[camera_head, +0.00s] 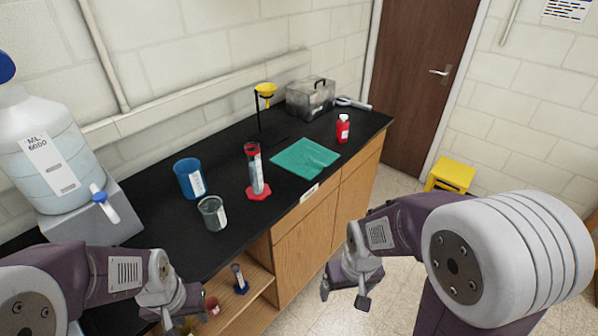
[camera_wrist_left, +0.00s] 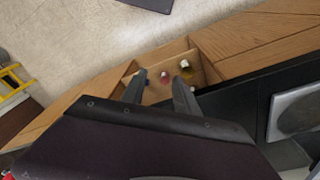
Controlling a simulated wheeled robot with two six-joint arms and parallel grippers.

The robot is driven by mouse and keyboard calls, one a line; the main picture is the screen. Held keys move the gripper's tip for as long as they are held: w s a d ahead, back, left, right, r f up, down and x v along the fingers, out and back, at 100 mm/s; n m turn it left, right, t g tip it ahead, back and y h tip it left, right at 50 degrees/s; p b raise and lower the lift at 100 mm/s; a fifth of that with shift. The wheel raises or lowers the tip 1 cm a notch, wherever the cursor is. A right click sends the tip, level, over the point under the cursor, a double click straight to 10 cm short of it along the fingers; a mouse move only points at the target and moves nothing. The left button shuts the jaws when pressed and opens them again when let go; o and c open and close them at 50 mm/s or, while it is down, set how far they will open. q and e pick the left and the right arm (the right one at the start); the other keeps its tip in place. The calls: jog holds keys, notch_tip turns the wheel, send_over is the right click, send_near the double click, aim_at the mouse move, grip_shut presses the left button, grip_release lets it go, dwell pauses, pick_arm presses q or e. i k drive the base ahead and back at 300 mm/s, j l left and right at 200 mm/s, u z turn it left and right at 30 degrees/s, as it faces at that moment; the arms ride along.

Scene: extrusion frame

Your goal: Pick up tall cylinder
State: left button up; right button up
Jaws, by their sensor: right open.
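A tall clear cylinder (camera_head: 255,174) with a red hexagonal base and a red collar near its top stands upright on the black counter. My left gripper (camera_head: 178,313) is below and left of it in the head view, near the open shelf under the counter. In the left wrist view the left gripper's fingers (camera_wrist_left: 164,92) are spread with nothing between them. My right gripper (camera_head: 344,296) is open and empty in front of the cabinet. Both grippers are well apart from the cylinder. The cylinder cannot be made out in the left wrist view.
A blue cup (camera_head: 188,179) and a grey beaker (camera_head: 212,213) stand left of the cylinder. A green cloth (camera_head: 305,158) lies to its right, with a red bottle (camera_head: 343,129) beyond. A stand with a yellow funnel (camera_head: 265,90) is behind. A large jug (camera_head: 48,150) is at left.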

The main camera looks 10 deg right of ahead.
aim_at(258, 192)
jog(key=i+l, duration=0.15)
jog(key=l, duration=0.2)
jog(key=i+l+u, duration=0.1)
jog(key=l, duration=0.2)
jog(key=i+l, duration=0.2)
jog(key=l, duration=0.15)
jog(key=i+l, duration=0.15)
jog(key=l, duration=0.2)
jog(key=i+l+u, duration=0.1)
jog(key=l, duration=0.25)
jog(key=i+l, duration=0.15)
jog(key=l, duration=0.2)
